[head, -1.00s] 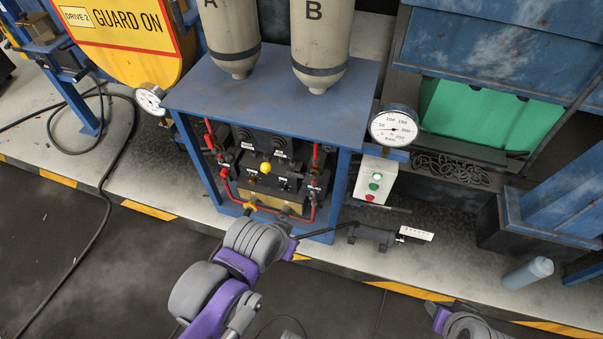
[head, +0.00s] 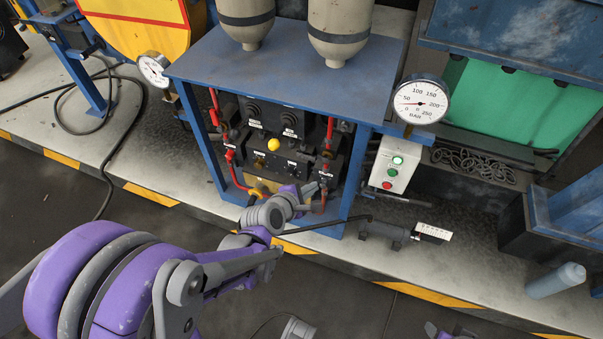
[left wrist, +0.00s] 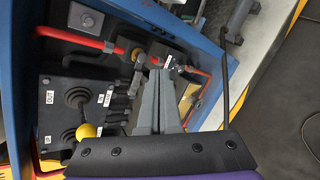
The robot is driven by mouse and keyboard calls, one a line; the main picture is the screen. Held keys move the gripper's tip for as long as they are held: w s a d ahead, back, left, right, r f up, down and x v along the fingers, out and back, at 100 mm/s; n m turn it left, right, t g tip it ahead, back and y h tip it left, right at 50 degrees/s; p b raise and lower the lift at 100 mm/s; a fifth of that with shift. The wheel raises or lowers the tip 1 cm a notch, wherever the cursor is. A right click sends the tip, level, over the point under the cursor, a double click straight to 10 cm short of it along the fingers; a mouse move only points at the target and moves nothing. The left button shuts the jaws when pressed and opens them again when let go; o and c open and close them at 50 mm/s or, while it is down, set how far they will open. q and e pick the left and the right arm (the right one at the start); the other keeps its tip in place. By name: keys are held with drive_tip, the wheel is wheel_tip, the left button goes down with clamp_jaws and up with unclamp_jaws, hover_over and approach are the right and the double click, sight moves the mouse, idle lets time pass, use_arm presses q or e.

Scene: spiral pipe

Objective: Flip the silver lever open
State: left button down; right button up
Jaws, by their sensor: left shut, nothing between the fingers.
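The silver lever (left wrist: 136,80) appears to be the slim grey handle on the valve of the red pipe in the left wrist view. In the head view the right-hand valve area (head: 326,166) shows, but the lever is too small to make out surely. My left gripper (head: 314,188) is shut and empty at the lower right of the panel. In the left wrist view its grey fingers (left wrist: 159,76) lie together just beside the lever; I cannot tell whether they touch it. Only a purple piece of my right arm's end (head: 445,331) shows at the bottom edge; its fingers are hidden.
The blue cabinet frame (head: 352,180) and red pipes (head: 330,130) surround the panel. A yellow knob (head: 273,145) sticks out of it, also in the left wrist view (left wrist: 88,131). A gauge (head: 420,103) and button box (head: 393,165) stand to the right. The floor in front is open.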

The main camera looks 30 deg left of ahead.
sight(313, 157)
use_arm(q)
drive_tip(key=w+a+f+n+t+y+b, duration=0.2)
drive_tip(key=a+f+n, duration=0.6)
drive_tip(key=n, duration=0.5)
drive_tip(key=shift+w+a+f+n+y+b, duration=0.35)
drive_tip(key=shift+f+y+b, duration=0.3)
drive_tip(key=shift+b, duration=0.4)
use_arm(e)
wheel_tip(313, 157, down, 6)
use_arm(q)
drive_tip(key=shift+s, duration=0.1)
drive_tip(key=shift+f, duration=0.1)
use_arm(e)
drive_tip(key=shift+f, duration=0.1)
use_arm(q)
drive_tip(key=x, duration=1)
drive_tip(key=shift+w+b, duration=0.25)
drive_tip(key=shift+b, duration=0.05)
wheel_tip(313, 157, up, 4)
drive_tip(key=shift+s+r+p, duration=0.15)
drive_tip(key=shift+s+p, duration=0.05)
drive_tip(key=shift+p, duration=0.4)
use_arm(e)
drive_tip(key=shift+r, duration=0.35)
